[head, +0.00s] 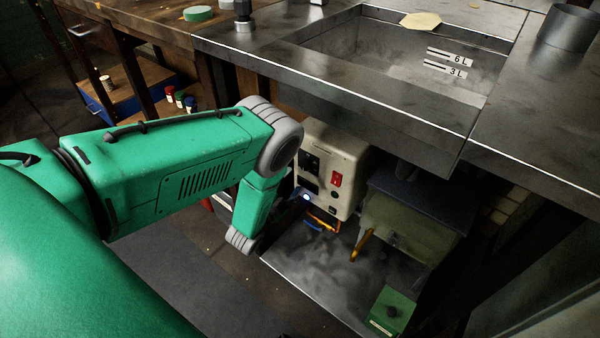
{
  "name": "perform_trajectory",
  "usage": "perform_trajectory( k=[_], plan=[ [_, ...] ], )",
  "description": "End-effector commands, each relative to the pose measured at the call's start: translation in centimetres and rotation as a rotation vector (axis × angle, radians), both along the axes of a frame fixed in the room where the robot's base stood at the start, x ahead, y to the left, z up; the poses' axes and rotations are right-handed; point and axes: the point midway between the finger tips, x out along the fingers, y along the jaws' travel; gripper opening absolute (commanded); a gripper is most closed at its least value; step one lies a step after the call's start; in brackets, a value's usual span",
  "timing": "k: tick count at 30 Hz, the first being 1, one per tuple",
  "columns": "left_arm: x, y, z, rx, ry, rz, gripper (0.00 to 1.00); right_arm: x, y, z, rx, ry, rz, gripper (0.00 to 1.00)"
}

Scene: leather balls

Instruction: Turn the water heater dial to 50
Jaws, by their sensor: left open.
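The water heater appears to be the beige box (345,163) under the sink counter, with a red switch (337,180) on its front. Dark controls (309,162) show on its left part; I cannot make out which is the dial or read any number. My green left arm comes in from the left and bends down in front of the heater. My left gripper (303,197) is open, small and dark, close to the heater's lower left front. A bright spot shows beside it. Whether it touches the heater is unclear. My right gripper is not in view.
The metal counter and sink basin (405,65) overhang the heater. Blue and orange parts (320,224) sit below the heater.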

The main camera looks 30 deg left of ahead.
Motion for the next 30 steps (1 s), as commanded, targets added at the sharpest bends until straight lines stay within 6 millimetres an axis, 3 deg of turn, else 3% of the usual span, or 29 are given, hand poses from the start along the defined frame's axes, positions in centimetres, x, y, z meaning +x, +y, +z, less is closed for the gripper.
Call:
perform_trajectory(
  k=[3, 10, 30],
  plan=[
    [-2.6, -0.1, -0.2, -0.001, 0.006, 0.0, 0.5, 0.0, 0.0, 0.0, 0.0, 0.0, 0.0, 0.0],
    [-5.4, -0.2, -0.2, -0.001, 0.003, 0.001, 0.5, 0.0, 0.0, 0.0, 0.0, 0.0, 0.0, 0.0],
    [-5.9, -0.3, -0.1, -0.001, 0.001, -0.001, 0.5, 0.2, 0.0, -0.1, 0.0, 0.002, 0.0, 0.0]
  ],
)
